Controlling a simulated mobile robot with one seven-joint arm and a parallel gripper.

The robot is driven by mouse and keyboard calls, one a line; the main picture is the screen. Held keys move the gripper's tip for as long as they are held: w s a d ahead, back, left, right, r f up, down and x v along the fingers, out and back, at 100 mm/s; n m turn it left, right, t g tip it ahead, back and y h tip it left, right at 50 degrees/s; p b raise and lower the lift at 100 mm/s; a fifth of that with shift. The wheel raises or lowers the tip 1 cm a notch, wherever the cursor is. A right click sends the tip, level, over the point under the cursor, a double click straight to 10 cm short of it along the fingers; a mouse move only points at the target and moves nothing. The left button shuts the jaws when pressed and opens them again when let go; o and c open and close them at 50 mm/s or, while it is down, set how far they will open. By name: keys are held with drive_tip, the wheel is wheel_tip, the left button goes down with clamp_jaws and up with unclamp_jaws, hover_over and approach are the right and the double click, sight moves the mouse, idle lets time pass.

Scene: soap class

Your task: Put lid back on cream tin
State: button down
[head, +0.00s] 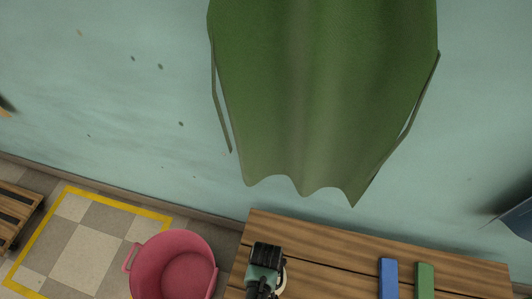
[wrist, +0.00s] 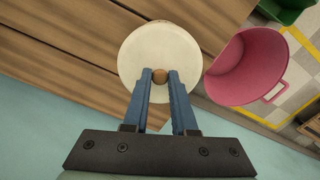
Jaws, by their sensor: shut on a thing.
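A round cream lid (wrist: 160,45) with a small brown knob (wrist: 160,76) shows in the wrist view, over the edge of the wooden table. My gripper (wrist: 160,80) is shut on the knob, one blue finger on each side of it. In the head view, part of the lid's pale rim (head: 283,283) shows beside my gripper (head: 264,282), near the table's left end. Anything directly under the lid is hidden, and I cannot tell how high the lid is above the table.
The slatted wooden table (head: 335,270) also bears a blue block (head: 388,278) and a green block (head: 425,281) to the right. A pink bucket (head: 172,265) stands on the floor left of the table. The tabletop between lid and blocks looks clear.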

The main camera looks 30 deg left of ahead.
idle(0.3)
drive_tip(key=shift+c, duration=0.8)
unclamp_jaws()
drive_tip(key=shift+r, duration=0.1)
drive_tip(key=shift+r+p, duration=3.45)
drive_tip(key=shift+p, duration=0.25)
drive_tip(key=shift+c, duration=0.2)
clamp_jaws()
